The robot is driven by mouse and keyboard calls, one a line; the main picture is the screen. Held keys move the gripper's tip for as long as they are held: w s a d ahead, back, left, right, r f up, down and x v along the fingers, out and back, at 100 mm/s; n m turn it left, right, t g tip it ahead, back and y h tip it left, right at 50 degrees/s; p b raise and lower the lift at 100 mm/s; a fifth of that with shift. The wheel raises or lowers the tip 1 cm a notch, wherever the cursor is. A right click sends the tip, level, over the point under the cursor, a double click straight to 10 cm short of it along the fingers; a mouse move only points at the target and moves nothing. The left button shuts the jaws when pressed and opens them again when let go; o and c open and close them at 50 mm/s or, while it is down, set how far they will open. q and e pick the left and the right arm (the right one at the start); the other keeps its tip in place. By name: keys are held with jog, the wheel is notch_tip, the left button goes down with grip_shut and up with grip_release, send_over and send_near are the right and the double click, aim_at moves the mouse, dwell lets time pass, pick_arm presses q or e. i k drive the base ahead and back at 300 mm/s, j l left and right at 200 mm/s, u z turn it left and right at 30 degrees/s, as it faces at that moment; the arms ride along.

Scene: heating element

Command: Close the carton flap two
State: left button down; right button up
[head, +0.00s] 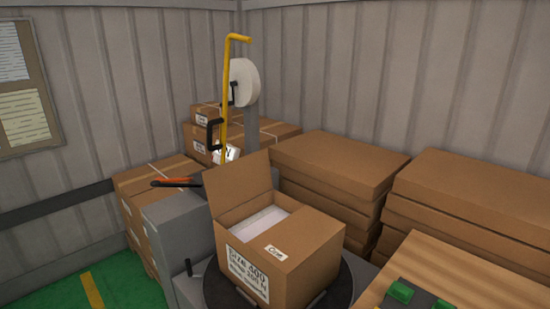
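An open brown carton (312,275) stands on a dark round turntable (345,292), with printed labels on its front. One carton flap (238,186) stands up at the back left edge, tilted slightly outward. Another flap (312,234) lies flat over the right part of the top and bears a small white label. White content (262,222) shows in the opening between them. I cannot tell from labels which flap is number two. Neither of my grippers is in view.
A yellow bent bar (228,85) and white roll (246,82) stand behind. Stacked flat cartons (335,163) fill the back right. A wooden table (425,256) is at front right.

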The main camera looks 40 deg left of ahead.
aim_at(228, 186)
jog(key=u, duration=1.5)
